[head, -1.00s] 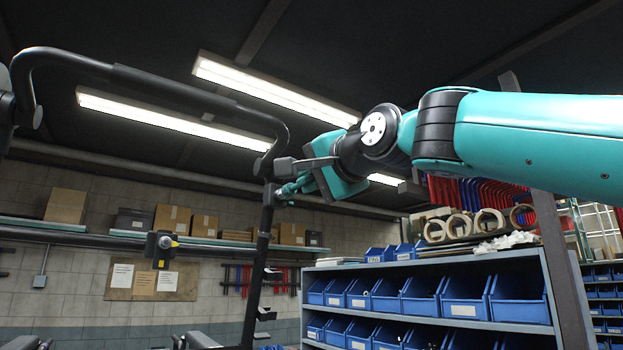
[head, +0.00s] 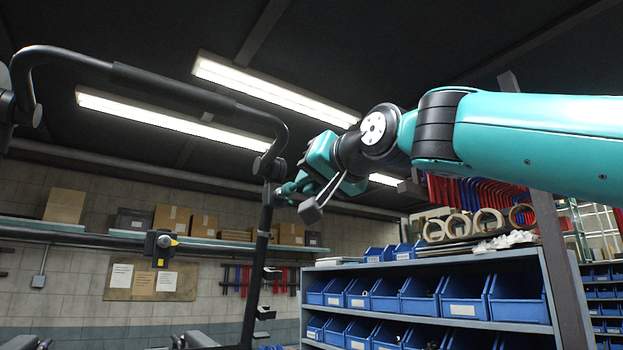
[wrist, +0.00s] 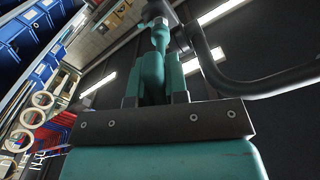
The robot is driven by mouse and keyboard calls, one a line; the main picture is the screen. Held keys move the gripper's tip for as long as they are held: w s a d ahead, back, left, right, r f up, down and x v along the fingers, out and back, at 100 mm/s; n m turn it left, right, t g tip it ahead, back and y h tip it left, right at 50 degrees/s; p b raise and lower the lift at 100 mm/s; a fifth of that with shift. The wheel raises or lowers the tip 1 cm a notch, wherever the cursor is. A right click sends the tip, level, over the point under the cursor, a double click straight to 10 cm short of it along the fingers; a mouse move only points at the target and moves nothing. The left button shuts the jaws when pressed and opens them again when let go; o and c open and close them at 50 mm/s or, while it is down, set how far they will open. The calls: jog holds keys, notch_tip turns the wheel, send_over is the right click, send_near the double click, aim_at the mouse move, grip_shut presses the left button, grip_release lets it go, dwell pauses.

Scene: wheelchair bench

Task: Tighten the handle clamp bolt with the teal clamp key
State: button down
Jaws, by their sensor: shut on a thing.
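The black push handle (head: 170,88) of the wheelchair runs across the upper left and ends at a clamp (head: 270,166) on an upright post (head: 261,255). My gripper (head: 299,184) is beside the clamp on its right. In the wrist view, my gripper (wrist: 155,92) is shut on the teal clamp key (wrist: 152,65). The key points away from the gripper to the dark clamp (wrist: 158,12), and its far end appears to meet it. The clamp bolt itself is hidden behind the key's end. In the head view the key (head: 284,189) is small and partly covered.
A shelf with blue bins (head: 465,298) stands low on the right. A wall shelf with cardboard boxes (head: 172,218) is behind. In the wrist view the handle tube (wrist: 255,85) curves close by on the right. Ceiling lamps (head: 275,90) hang above.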

jog(key=b+v, duration=0.2)
jog(key=v, duration=0.2)
dwell(0.3)
